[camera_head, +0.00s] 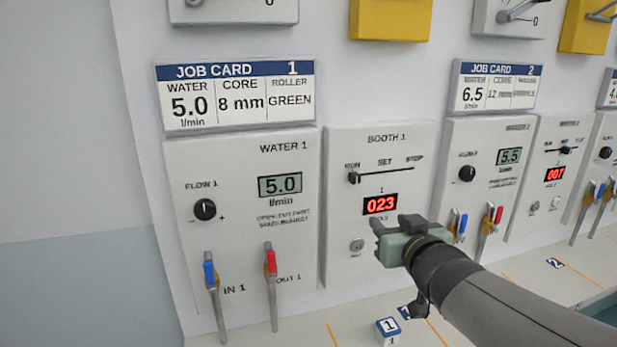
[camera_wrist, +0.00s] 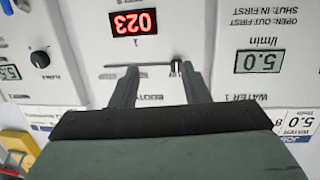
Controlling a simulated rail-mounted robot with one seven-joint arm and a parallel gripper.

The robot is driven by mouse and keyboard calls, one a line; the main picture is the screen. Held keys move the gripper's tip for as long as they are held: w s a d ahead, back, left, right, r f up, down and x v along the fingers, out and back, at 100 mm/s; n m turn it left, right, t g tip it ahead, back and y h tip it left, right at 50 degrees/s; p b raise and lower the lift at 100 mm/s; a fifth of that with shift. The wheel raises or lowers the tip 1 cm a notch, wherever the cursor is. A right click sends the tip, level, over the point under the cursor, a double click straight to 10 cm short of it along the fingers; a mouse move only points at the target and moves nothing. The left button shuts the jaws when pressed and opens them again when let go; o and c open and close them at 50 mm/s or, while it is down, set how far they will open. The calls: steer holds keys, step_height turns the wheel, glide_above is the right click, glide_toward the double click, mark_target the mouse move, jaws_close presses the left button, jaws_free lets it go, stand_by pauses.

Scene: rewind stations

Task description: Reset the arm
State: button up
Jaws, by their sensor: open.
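My gripper (camera_head: 390,224) is at the end of my arm, which reaches in from the lower right in the head view. It is in front of the lower right part of the BOOTH 1 panel (camera_head: 340,282), just below its red 023 display (camera_head: 380,204). In the wrist view, where the panels appear upside down, my gripper (camera_wrist: 160,82) has its two dark fingers spread apart. Nothing is held between them. The slider knob (camera_wrist: 177,67) appears near the right fingertip; I cannot tell whether they touch.
The BOOTH 1 slider knob (camera_head: 353,178) is at the RUN end. The WATER 1 panel (camera_head: 240,235) reads 5.0, with blue (camera_head: 210,272) and red (camera_head: 270,262) levers hanging down. Job card 1 (camera_head: 235,97) is above. A numbered block (camera_head: 388,330) stands on the ledge below.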

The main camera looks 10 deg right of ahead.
steer(key=s+f+m+g+h, duration=0.1)
steer(key=s+f+g+h, duration=0.1)
steer(key=s+f+g, duration=0.35)
steer(key=s+f+m+g+h, duration=0.1)
steer(key=s+f+g, duration=0.15)
steer(key=f, duration=0.65)
steer(key=s+a+f+g+y, duration=0.1)
steer(key=s+a+f+g, duration=0.2)
steer(key=s, duration=0.3)
steer(key=s+a+f+n+g, duration=0.1)
steer(key=s+a+f+g, duration=0.2)
steer(key=s, duration=0.4)
steer(key=shift+s+f+g+y, duration=0.25)
steer(key=shift+f+g+y, duration=0.15)
steer(key=shift+g, duration=0.5)
